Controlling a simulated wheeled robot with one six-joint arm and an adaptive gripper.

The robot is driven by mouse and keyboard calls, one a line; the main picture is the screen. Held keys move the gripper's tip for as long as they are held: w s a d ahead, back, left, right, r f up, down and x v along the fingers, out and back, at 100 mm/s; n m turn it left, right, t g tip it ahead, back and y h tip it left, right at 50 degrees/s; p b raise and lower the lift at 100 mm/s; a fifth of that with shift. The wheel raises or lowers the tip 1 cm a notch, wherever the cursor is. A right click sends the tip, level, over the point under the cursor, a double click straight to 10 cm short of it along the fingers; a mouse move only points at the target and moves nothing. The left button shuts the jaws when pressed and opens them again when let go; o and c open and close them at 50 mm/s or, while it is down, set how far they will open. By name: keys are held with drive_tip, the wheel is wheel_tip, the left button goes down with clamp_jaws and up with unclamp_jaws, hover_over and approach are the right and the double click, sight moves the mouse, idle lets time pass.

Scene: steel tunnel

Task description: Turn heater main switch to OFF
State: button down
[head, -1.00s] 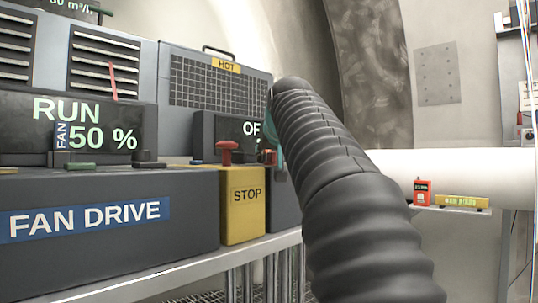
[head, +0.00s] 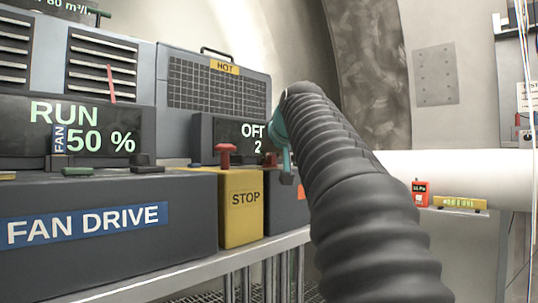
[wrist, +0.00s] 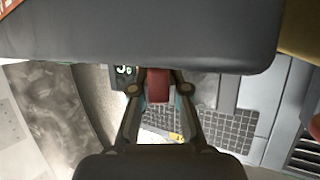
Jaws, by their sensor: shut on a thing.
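The heater (head: 215,88), a grey unit with a grille and a yellow HOT label, stands at the back. Its dark display (head: 228,132) shows green letters starting "OF" and a "2" below; my arm hides the rest. A grey control box (head: 288,212) stands in front of it, right of the yellow STOP box. My gripper (wrist: 158,88) is above this box, mostly behind my arm in the head view. In the wrist view its two fingers are shut on a red switch handle (wrist: 157,85). The handle's base and markings are hidden.
The yellow STOP box (head: 240,205) with a red button (head: 226,155) stands close on the left. The FAN DRIVE box (head: 105,220) is further left, its display reading RUN 50 %. A white pipe (head: 465,175) runs at right.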

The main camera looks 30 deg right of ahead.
drive_tip(key=n+y+p, duration=0.1)
drive_tip(key=n+y, duration=0.3)
drive_tip(key=y, duration=0.1)
drive_tip(key=shift+a, duration=0.1)
drive_tip(key=shift+a+n+g+y+p, duration=0.25)
drive_tip(key=shift+n+y+p, duration=0.4)
drive_tip(key=shift+n+y, duration=0.35)
drive_tip(key=c, duration=1.2)
unclamp_jaws()
drive_tip(key=shift+o, duration=0.2)
drive_tip(key=shift+s, duration=0.1)
drive_tip(key=v, duration=1.1)
drive_tip(key=shift+s+d+r, duration=0.25)
drive_tip(key=shift+s+d, duration=0.05)
